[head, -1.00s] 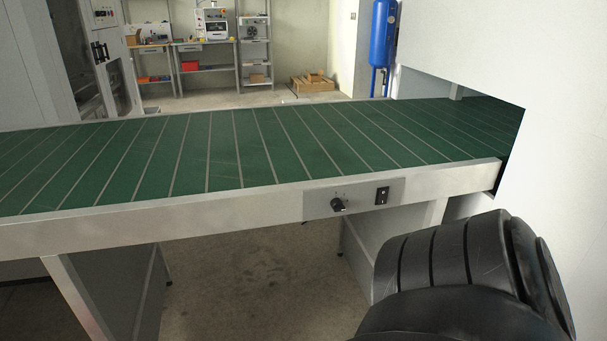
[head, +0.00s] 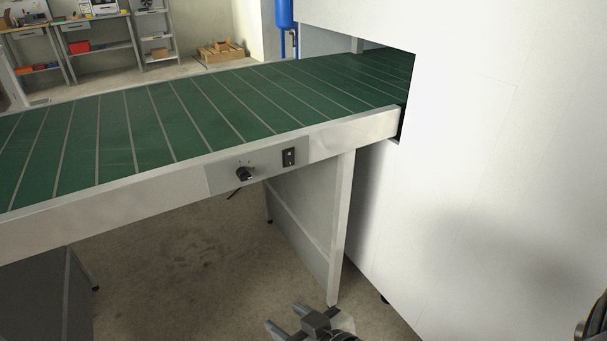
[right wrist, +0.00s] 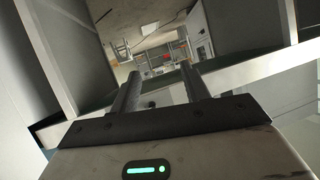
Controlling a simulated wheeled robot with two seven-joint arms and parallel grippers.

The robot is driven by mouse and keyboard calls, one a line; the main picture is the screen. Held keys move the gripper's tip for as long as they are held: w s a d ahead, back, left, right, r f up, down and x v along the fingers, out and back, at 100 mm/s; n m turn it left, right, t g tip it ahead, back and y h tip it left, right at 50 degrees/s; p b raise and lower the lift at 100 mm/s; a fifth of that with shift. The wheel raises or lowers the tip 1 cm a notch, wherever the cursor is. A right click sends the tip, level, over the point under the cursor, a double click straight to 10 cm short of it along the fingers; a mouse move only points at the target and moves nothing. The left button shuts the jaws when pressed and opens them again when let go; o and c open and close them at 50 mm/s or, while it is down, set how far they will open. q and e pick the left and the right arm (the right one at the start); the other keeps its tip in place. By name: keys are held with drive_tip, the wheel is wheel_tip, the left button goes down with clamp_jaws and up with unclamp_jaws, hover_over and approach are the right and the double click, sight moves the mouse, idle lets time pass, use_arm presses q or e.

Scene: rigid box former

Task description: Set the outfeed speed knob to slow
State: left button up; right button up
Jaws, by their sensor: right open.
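The outfeed speed knob (head: 244,174) is a small black knob on a grey panel (head: 222,178) set in the front rail of the green conveyor. A black switch (head: 289,157) sits to its right on the same panel. My right gripper (head: 287,328) shows at the bottom edge of the head view, below and well apart from the knob, open and empty. In the right wrist view its two fingers (right wrist: 158,92) stand apart with nothing between them. The knob's exact pointer setting is too small to read. My left gripper is not in view.
The green conveyor belt (head: 150,130) runs into an opening in a large white housing (head: 470,150) on the right. A conveyor leg (head: 342,225) stands under the rail. Floor in front of the panel is clear. Shelves and a blue tank (head: 285,14) stand far behind.

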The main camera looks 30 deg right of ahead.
sight(247, 179)
drive_tip(key=w+d+r+m+t+h+b, duration=0.25)
drive_tip(key=w+d+r+t, duration=0.25)
drive_tip(key=w+r, duration=0.75)
drive_tip(key=shift+y, duration=0.25)
drive_tip(key=w, duration=1)
drive_tip(key=w+a+f, duration=0.1)
drive_tip(key=w, duration=0.3)
drive_tip(key=shift+w, duration=0.4)
drive_tip(key=c, duration=1)
